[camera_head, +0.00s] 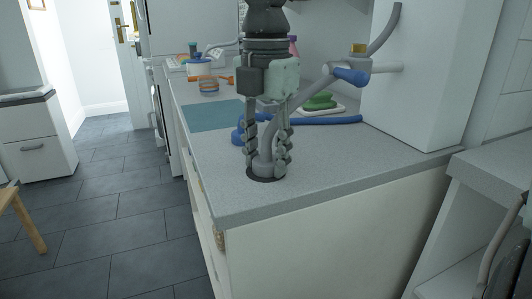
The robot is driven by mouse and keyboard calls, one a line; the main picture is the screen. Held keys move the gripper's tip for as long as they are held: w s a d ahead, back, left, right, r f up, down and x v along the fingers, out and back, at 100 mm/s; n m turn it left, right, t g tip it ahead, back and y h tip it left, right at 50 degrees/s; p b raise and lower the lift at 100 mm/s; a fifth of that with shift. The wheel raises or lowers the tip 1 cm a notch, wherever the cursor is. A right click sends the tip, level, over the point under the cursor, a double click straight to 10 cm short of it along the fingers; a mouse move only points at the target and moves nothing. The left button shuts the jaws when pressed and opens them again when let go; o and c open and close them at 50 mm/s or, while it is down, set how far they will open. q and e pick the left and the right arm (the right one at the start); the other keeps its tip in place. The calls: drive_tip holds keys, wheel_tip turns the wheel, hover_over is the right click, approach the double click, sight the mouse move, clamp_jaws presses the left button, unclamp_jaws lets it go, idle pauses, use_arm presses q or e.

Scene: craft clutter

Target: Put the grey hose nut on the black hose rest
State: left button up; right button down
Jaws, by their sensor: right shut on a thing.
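My right gripper (267,168) points down from the top centre, over the front part of the grey worktop. It is shut on the grey hose nut (263,169), which sits between its two fingertips. A grey hose (305,98) runs from the nut up and right to a grey fitting with a blue part on the wall block. The black hose rest (264,179) is a flat dark disc on the worktop right under the nut and fingertips, partly hidden by them. I cannot tell whether the nut touches it. My left gripper is not in view.
A blue hose (330,120) lies on the worktop behind the gripper. The worktop (340,160) to the right is clear.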

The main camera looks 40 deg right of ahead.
sight(266, 146)
drive_tip(key=shift+f, duration=0.1)
drive_tip(key=c, duration=1.1)
unclamp_jaws()
drive_tip(key=shift+o, duration=0.7)
wheel_tip(266, 146, up, 11)
drive_tip(key=shift+f+p, duration=0.1)
drive_tip(key=shift+p, duration=0.4)
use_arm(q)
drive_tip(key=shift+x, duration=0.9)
use_arm(e)
drive_tip(key=shift+r, duration=0.8)
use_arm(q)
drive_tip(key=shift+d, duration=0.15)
